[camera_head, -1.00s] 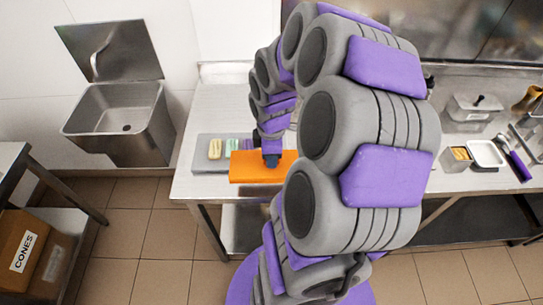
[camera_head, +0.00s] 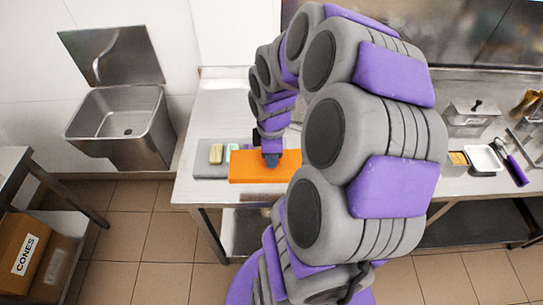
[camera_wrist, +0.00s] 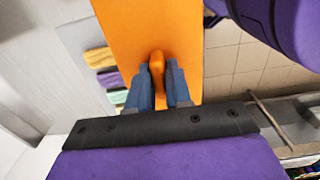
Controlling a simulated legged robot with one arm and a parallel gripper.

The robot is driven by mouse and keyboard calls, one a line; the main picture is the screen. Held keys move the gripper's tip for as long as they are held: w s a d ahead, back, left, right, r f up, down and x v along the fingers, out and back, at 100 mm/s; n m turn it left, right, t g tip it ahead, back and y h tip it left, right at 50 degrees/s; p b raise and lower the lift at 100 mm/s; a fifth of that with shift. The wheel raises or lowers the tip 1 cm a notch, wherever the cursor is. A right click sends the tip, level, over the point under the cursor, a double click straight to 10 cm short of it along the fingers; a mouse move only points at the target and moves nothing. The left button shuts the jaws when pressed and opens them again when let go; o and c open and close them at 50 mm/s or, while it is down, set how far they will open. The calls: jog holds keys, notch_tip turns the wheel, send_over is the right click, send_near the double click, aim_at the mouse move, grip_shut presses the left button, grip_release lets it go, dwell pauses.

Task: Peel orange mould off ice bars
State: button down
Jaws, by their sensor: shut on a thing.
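The orange mould (camera_head: 250,166) is a flat slab near the front edge of the steel table, partly over the grey tray (camera_head: 205,170). In the wrist view the mould (camera_wrist: 120,30) fills the upper middle, with a small raised orange tab (camera_wrist: 157,65). My gripper (camera_head: 271,160) is at the mould; in the wrist view its blue fingers (camera_wrist: 160,90) are shut on this tab. A cream ice bar (camera_head: 216,153) and a pale green ice bar (camera_head: 233,148) show behind the mould's left end. The wrist view shows yellow (camera_wrist: 100,58), purple (camera_wrist: 109,79) and green (camera_wrist: 117,97) bars beside it.
A steel sink (camera_head: 124,122) is on the left wall. A box marked CONES (camera_head: 28,250) sits on a low shelf at left. A white tray (camera_head: 483,158) and a purple-handled tool (camera_head: 516,168) lie on the right counter.

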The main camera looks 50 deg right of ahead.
jog(key=shift+r+p, duration=0.95)
jog(key=shift+r, duration=1.2)
jog(key=shift+w+f, duration=0.1)
